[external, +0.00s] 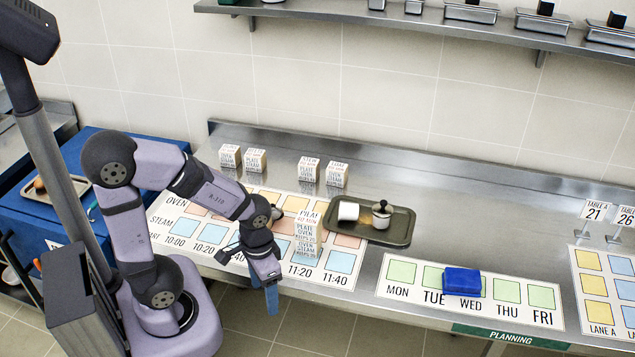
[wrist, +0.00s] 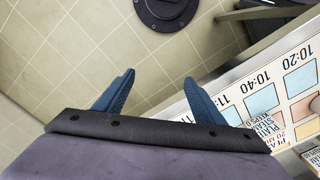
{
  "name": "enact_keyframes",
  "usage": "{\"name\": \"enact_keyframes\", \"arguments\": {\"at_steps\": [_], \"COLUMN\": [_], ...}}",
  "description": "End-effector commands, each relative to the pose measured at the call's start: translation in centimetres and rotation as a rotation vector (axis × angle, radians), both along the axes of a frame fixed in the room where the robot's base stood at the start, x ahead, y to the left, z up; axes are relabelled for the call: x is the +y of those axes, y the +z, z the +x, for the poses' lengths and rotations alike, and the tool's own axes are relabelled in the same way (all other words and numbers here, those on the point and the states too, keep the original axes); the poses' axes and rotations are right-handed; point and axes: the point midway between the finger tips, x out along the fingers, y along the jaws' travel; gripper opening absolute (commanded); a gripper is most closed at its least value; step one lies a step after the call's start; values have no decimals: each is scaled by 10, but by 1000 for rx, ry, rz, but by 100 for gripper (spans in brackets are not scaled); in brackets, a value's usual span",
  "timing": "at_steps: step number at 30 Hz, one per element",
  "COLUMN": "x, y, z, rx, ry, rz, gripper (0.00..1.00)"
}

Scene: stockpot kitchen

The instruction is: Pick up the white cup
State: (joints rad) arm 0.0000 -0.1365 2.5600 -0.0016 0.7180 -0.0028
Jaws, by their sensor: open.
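The white cup (external: 348,211) sits on the left part of a dark tray (external: 404,228) in the external view; I cannot tell if it is upright or on its side. My gripper (external: 248,278) is open and empty. It is at the counter's front edge, left of and nearer than the tray, well apart from the cup. In the wrist view my gripper (wrist: 160,95) has its two blue fingers spread over the floor, with nothing between them. The cup is outside the wrist view.
A small metal pot (external: 382,214) with a dark top stands right of the cup on the tray. A stack of lettered blocks (external: 306,238) stands between my gripper and the tray. More blocks (external: 309,169) stand behind. A blue block (external: 462,281) lies on the day chart. Counter right of the tray is clear.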

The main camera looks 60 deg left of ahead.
Motion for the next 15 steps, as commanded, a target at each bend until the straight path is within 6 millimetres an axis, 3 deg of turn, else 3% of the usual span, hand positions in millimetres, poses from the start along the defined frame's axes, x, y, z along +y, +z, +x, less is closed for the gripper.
{"name": "enact_keyframes", "arguments": {"at_steps": [5,8,11,15], "x": [1,3,7,17], "y": [1,6,14,35], "z": [10,34,76,158], "rx": [-17,-58,-133,-275], "ry": [-18,-64,-150,-317], "rz": [2,7,24,74], "gripper": [64,64,64,64]}}
